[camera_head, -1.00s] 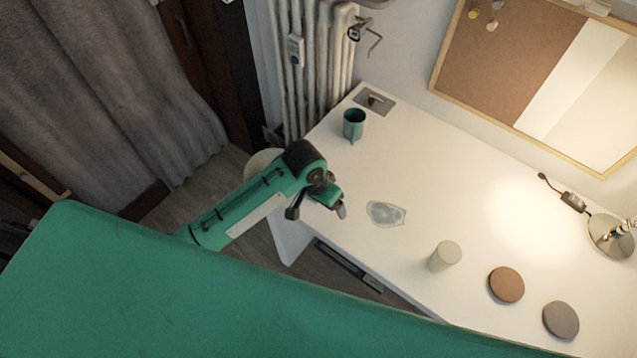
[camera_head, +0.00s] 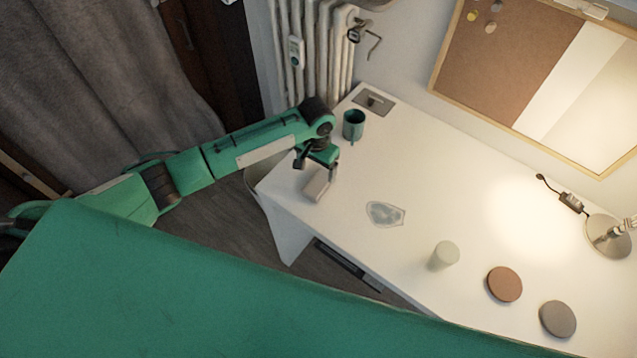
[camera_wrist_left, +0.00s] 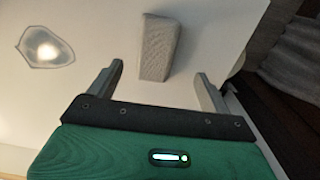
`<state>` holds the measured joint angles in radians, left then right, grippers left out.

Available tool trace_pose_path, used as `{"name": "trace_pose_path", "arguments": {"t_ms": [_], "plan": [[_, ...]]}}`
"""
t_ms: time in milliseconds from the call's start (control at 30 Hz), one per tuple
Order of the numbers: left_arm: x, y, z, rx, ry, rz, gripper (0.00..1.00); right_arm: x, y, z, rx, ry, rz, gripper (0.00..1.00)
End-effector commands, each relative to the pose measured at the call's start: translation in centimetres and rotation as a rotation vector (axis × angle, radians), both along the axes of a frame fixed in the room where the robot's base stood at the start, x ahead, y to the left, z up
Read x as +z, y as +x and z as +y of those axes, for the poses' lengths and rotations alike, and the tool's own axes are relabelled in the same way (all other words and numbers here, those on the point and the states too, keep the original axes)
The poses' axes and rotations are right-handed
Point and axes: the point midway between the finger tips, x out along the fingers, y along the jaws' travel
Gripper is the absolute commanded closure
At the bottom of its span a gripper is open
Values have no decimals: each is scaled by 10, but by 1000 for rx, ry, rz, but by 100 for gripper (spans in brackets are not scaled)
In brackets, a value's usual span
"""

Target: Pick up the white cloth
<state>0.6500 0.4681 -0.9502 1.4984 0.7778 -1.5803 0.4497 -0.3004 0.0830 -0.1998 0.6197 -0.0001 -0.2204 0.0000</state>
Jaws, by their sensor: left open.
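The white cloth (camera_head: 317,187) looks like a small folded, block-like bundle. It lies at the left end of the white desk in the head view. The left wrist view shows it as a pale, textured oblong (camera_wrist_left: 161,44) just beyond the fingertips. My left gripper (camera_head: 316,168) is open and empty over the desk's left end, close to the cloth. In the left wrist view, the two fingers of this gripper (camera_wrist_left: 160,74) are spread wider than the cloth. I cannot tell its exact height above the desk. My right gripper is not in view.
A teal mug (camera_head: 353,125) stands close behind my left gripper. A flat glassy dish (camera_head: 385,214) lies to the right. A pale cylinder (camera_head: 443,256), a brown disc (camera_head: 504,284), a grey disc (camera_head: 558,319) and a lamp (camera_head: 608,236) are farther right.

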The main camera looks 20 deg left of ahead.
Motion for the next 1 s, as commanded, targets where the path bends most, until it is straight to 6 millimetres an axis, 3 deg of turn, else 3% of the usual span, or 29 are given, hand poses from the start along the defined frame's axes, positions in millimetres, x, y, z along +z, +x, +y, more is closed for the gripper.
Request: {"name": "trace_pose_path", "arguments": {"t_ms": [333, 600, 933, 1000], "plan": [[-30, 0, -2, -1, 1, 1, 18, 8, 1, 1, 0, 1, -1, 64], [-67, -1, -6, 0, 0, 0, 18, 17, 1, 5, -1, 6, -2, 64], [-74, -1, -6, -2, -1, -2, 18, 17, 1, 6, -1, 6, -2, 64], [-74, -1, -6, -2, 0, -1, 32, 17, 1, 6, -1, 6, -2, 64]]}}
